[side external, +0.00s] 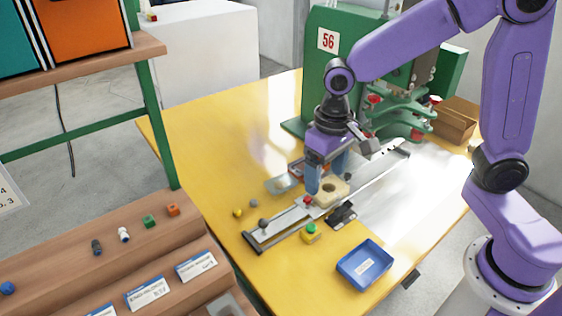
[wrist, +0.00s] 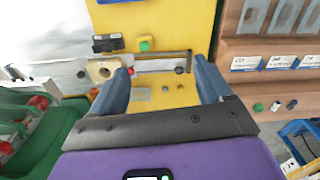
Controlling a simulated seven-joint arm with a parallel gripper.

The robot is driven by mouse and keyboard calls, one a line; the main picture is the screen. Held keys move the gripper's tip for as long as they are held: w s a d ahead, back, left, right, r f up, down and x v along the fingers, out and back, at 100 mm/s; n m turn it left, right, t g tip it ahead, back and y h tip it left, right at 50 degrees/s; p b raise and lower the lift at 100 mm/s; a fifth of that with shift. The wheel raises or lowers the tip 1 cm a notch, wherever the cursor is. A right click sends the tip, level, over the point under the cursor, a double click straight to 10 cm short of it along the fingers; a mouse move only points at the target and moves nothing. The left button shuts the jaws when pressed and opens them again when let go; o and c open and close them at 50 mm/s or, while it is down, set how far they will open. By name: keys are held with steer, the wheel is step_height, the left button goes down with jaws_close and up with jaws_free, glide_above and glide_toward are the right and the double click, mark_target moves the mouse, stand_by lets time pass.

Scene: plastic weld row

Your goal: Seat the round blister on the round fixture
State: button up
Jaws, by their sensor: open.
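The round fixture appears to be the cream block (side external: 331,193) with a round hole on top, sitting on the metal rail; it also shows in the wrist view (wrist: 103,69), beside the left finger. A small pale, see-through piece (side external: 278,185) lies flat on the yellow table left of my gripper, and in the wrist view (wrist: 141,94) it shows between the fingers. It may be the blister, but I cannot make out a round shape. My gripper (side external: 327,178) is open, with its blue fingers apart and nothing seen between them. It hangs over the table close behind the cream block.
A metal rail (side external: 280,223) crosses the yellow table (side external: 200,130). A green press (side external: 325,75) stands behind. A yellow box with a green button (side external: 311,233) and a blue bin (side external: 364,265) are in front. Brown shelves (side external: 150,250) stand at left. The table's left part is clear.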

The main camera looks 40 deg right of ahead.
steer(key=w+f+m, duration=0.3)
steer(key=w+m, duration=0.2)
steer(key=w, duration=0.5)
steer(key=m, duration=1.5)
glide_toward(281, 177)
steer(key=s+a, duration=0.2)
steer(key=shift+s+a+f, duration=0.1)
steer(key=shift+s+f, duration=0.05)
steer(key=shift+f, duration=1.7)
steer(key=shift+s+a+f, duration=0.1)
steer(key=shift+f, duration=1.75)
steer(key=c, duration=0.6)
steer(key=shift+c, duration=0.2)
steer(key=shift+r, duration=0.15)
steer(key=shift+r, duration=2.1)
